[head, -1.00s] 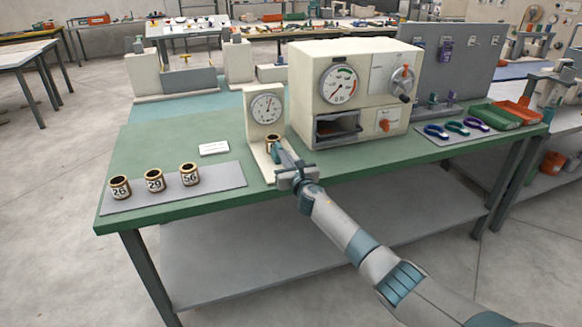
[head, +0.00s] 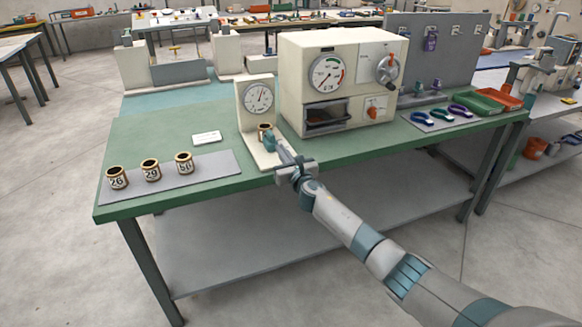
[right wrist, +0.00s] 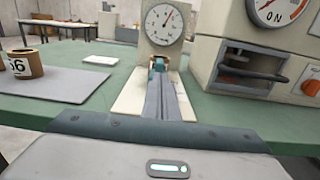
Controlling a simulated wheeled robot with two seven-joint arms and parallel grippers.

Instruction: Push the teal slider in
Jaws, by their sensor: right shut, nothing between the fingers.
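The cream dial gauge stand (head: 257,97) is on the green bench, with a pale base plate reaching forward. A brass-rimmed spool (head: 264,128) sits on the plate below the dial. A small teal piece (head: 269,144), seemingly the slider, is just in front of the spool; it also shows in the right wrist view (right wrist: 158,64). My right gripper (head: 279,150) is shut and empty, its fingers lying low over the plate and pointing at the teal piece. I cannot tell whether the fingertips touch it. The fingers partly hide the plate. My left gripper is not in view.
Three numbered spools (head: 151,170) stand on a grey mat at the left. A white card (head: 206,137) lies left of the gauge. A large cream machine (head: 340,80) stands close on the right. Horseshoe-shaped pieces (head: 440,115) and trays (head: 477,101) are farther right.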

